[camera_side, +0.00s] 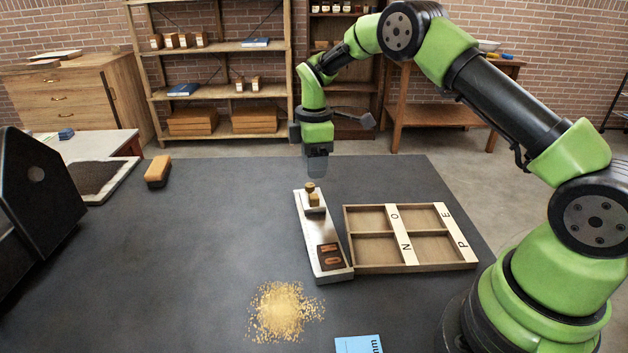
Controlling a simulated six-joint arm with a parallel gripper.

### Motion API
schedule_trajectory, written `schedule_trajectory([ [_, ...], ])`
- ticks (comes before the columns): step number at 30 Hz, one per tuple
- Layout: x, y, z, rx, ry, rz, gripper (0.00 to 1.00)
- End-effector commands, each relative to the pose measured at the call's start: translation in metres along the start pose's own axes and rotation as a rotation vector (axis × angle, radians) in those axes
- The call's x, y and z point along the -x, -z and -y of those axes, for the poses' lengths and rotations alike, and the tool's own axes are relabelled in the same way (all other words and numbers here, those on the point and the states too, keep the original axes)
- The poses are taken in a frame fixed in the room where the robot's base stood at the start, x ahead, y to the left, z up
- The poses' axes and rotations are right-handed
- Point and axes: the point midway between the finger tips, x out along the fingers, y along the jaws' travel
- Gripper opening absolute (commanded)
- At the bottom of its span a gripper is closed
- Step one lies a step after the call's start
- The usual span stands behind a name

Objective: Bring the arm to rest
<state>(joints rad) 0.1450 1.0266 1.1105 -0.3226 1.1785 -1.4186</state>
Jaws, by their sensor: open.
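My green and black arm arches in from the right. My gripper (316,166) points down above the far end of a narrow metal plate (311,228) and is apart from it. The fingers look pale and see-through, with nothing visible between them; the gripper is open. A small brass-coloured piece (313,197) stands on the far part of the plate, below my gripper. A dark brown block with pale marks (329,256) sits at the plate's near end.
A wooden tray (349,250) with lettered strips lies right of the plate. A sawdust-like heap (284,312) and a blue card (358,345) lie in front. A brush-like block (158,170) and a black machine (35,205) stand left. The dark table's (200,240) middle left is clear.

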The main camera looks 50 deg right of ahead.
Motion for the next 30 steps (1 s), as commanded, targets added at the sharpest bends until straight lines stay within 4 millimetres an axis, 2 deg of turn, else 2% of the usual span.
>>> schedule_trajectory([
  [1,0.008,0.001,-0.001,0.001,-0.004,-0.002,0.51],
  [5,0.017,0.000,0.000,0.000,-0.001,0.000,0.51],
  [17,0.024,0.001,0.001,-0.011,-0.006,-0.005,0.51],
  [20,0.045,0.002,0.007,-0.063,-0.026,-0.027,0.51],
  [23,0.081,0.003,0.021,-0.163,-0.060,-0.070,0.51],
  [27,0.134,-0.001,0.054,-0.344,-0.104,-0.154,0.51],
  [30,0.165,-0.008,0.083,-0.476,-0.124,-0.220,0.51],
])
